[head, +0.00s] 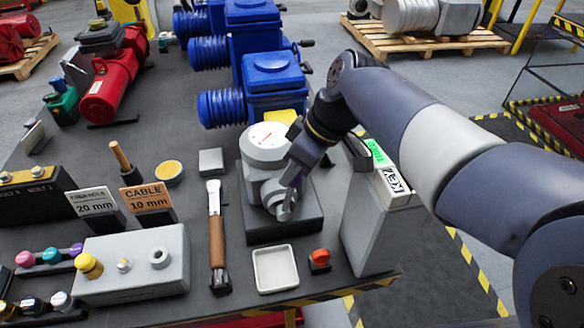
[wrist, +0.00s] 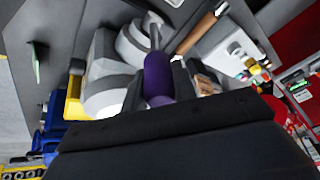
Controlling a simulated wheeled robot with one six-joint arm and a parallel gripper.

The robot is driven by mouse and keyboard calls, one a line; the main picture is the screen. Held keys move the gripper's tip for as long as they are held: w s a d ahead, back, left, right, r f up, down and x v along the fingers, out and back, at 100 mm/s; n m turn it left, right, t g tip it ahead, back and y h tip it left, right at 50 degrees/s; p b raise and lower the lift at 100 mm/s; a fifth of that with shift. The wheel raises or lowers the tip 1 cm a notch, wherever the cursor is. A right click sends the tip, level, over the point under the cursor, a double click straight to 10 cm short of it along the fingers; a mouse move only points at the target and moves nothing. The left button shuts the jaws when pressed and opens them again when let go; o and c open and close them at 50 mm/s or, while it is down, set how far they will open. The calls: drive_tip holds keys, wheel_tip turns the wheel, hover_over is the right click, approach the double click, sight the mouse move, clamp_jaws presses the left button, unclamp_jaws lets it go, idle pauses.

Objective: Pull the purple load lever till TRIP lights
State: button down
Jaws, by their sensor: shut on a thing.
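The purple load lever (wrist: 158,80) shows in the wrist view between my gripper's dark fingers; its grey shaft runs up toward the actuator. My gripper (head: 292,180) is shut on the lever at the right side of the grey valve actuator (head: 266,160), which stands on a dark base plate. In the head view my gripper hides the purple grip. A bright green panel (head: 376,152) is lit on top of the grey pedestal (head: 370,232); its small lettering looks like TRIP but is hard to read. The panel also shows edge-on in the wrist view (wrist: 36,62).
The pedestal with a KEY label (head: 394,181) stands close on the right, below my arm.

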drive_tip(key=c, duration=1.1)
unclamp_jaws()
drive_tip(key=shift+c, duration=0.2)
drive_tip(key=v, duration=1)
drive_tip(key=shift+r, duration=0.45)
drive_tip(key=shift+d, duration=0.15)
drive_tip(key=shift+c, duration=0.3)
